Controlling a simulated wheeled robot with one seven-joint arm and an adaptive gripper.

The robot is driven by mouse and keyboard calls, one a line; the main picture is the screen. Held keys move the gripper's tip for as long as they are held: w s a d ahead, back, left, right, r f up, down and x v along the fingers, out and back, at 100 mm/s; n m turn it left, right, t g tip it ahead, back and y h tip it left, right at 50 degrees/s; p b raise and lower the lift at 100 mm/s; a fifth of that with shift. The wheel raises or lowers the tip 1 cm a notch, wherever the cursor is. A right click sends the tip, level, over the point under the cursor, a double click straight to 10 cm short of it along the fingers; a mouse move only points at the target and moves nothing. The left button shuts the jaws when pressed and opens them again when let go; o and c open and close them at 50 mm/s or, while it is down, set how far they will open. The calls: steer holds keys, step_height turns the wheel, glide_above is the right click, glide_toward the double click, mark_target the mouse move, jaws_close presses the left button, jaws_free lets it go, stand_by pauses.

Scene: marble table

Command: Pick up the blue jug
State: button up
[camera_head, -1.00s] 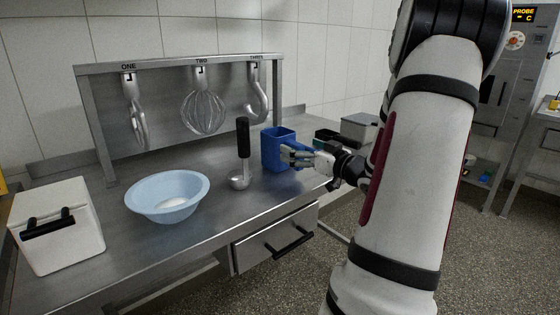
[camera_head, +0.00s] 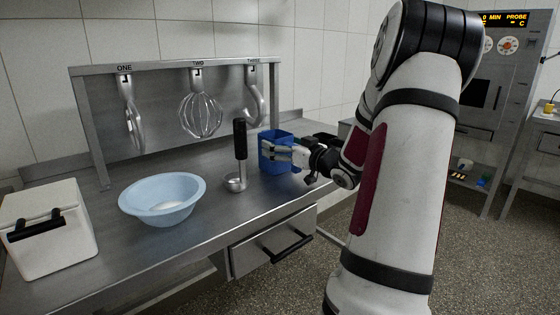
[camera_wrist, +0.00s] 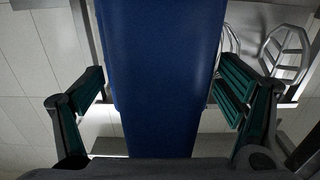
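The blue jug (camera_head: 269,163) stands upright on the steel table (camera_head: 215,222), near the right end of the hook rack. My gripper (camera_head: 283,151) reaches it from the right, with a finger showing in front of the jug. In the wrist view the jug (camera_wrist: 160,75) fills the middle, between the fingers of my gripper (camera_wrist: 160,85). The teal finger pads lie on both sides, slanted and not flat against the jug. The gripper looks open around it; any contact at the tips is hard to tell. The jug's far side is hidden.
A black-handled ladle (camera_head: 239,155) stands just left of the jug. A light blue bowl (camera_head: 160,213) and a white container (camera_head: 70,245) are farther left. A drawer (camera_head: 272,246) is below.

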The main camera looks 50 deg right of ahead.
steer(key=c, duration=1.4)
steer(key=shift+r, duration=0.2)
steer(key=shift+r, duration=0.25)
steer(key=s+a+r+p, duration=0.2)
steer(key=s+a, duration=0.1)
steer(key=s, duration=0.4)
steer(key=s+a+r+p, duration=0.2)
steer(key=s+a+p, duration=0.1)
steer(key=s, duration=0.4)
steer(key=shift+s+a, duration=0.3)
steer(key=shift+a, duration=0.1)
steer(key=shift+r, duration=0.1)
steer(key=o, duration=1.1)
steer(key=c, duration=0.5)
